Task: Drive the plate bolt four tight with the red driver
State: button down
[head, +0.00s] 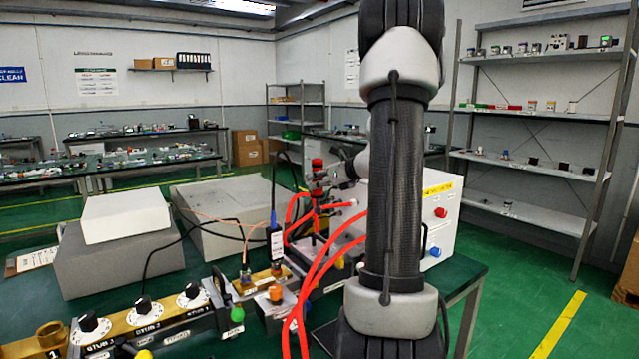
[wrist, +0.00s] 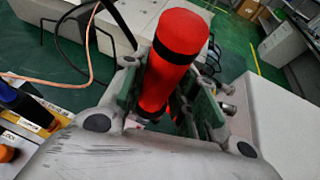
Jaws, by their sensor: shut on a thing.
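The red driver (wrist: 178,62) has a thick red handle with a black band near its top. My gripper (wrist: 165,95) is shut on this handle, with a green-grey finger on each side of it. In the head view the red driver (head: 317,164) stands roughly upright in my gripper (head: 320,182), over the far end of the waveguide bench among red hoses. The driver's tip and plate bolt four are hidden or too small to tell, so I cannot see whether they touch.
Red hoses (head: 318,268) loop close to my arm. A white cabinet (head: 408,228) with red and blue knobs stands behind it. Stub tuners (head: 143,305) line the brass waveguide at front left. Grey boxes (head: 118,258) and black cables lie behind. Open floor (head: 520,290) is at right.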

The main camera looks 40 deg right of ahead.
aim_at(319, 206)
jog(key=shift+f, duration=0.4)
dwell(1.2)
jog(key=shift+f, duration=2.8)
jog(key=shift+f, duration=1)
dwell(1.8)
jog(key=shift+r, duration=4.6)
